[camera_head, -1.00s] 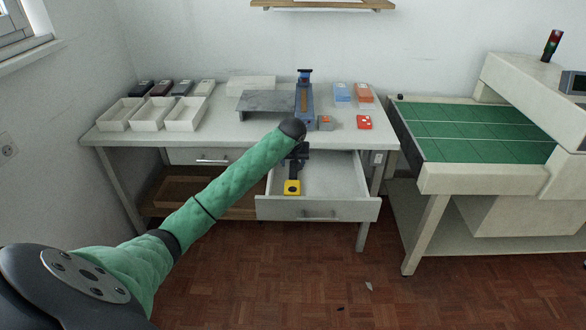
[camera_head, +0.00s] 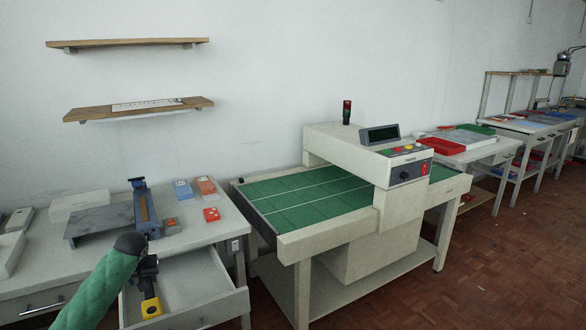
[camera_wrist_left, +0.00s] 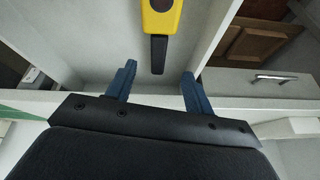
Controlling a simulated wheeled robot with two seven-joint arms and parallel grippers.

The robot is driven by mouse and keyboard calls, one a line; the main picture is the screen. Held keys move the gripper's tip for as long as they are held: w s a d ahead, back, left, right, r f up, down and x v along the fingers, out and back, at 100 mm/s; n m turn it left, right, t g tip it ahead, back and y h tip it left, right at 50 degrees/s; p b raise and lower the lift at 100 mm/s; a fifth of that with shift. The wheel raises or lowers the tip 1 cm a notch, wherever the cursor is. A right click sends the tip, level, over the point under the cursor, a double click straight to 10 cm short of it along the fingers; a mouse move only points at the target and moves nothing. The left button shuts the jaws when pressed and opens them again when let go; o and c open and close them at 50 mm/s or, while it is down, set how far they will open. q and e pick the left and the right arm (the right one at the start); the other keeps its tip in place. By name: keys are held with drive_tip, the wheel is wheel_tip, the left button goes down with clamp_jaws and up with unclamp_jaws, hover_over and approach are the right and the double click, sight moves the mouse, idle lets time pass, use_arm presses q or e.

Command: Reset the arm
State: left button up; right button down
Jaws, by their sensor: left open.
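My left arm comes in from the lower left of the head view, and my left gripper (camera_head: 149,284) is above the open drawer (camera_head: 207,283). A yellow tool with a black end (camera_head: 151,307) lies in the drawer, just below the gripper in that view. In the left wrist view my left gripper (camera_wrist_left: 158,85) shows two blue fingers spread apart with nothing between them. The yellow tool (camera_wrist_left: 160,18) is ahead of the fingers, its black end pointing toward the gap. My right gripper is in neither view.
A table carries a blue-grey press (camera_head: 146,208), a grey plate (camera_head: 98,221), blue boxes (camera_head: 183,189) and orange boxes (camera_head: 206,186). A conveyor machine with a green belt (camera_head: 300,198) stands to the right. Two wooden shelves hang on the wall. The floor at the right is clear.

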use_arm(q)
drive_tip(key=d+r+m+t, duration=0.3)
drive_tip(key=d+r+m, duration=0.2)
drive_tip(key=d+r, duration=0.3)
drive_tip(key=s+d+f+m+t, duration=0.1)
drive_tip(key=s+d+f+m, duration=0.15)
drive_tip(key=s+d, duration=0.7)
drive_tip(key=s+d+f+g+h, duration=0.1)
drive_tip(key=s+d+f, duration=0.5)
drive_tip(key=s, duration=0.7)
drive_tip(key=s+d+f+g+h, duration=0.2)
drive_tip(key=s+d+f, duration=0.4)
drive_tip(key=s, duration=0.8)
drive_tip(key=s+d+f+g+h, duration=0.1)
drive_tip(key=s+d+f+g, duration=0.2)
drive_tip(key=s+d+f, duration=0.4)
drive_tip(key=s+f+p, duration=0.1)
drive_tip(key=s, duration=0.6)
drive_tip(key=shift+f+n+h, duration=0.3)
drive_tip(key=shift+f+n, duration=0.05)
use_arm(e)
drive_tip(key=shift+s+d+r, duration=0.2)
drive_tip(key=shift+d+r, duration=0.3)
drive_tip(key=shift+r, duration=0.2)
use_arm(q)
drive_tip(key=shift+s, duration=0.1)
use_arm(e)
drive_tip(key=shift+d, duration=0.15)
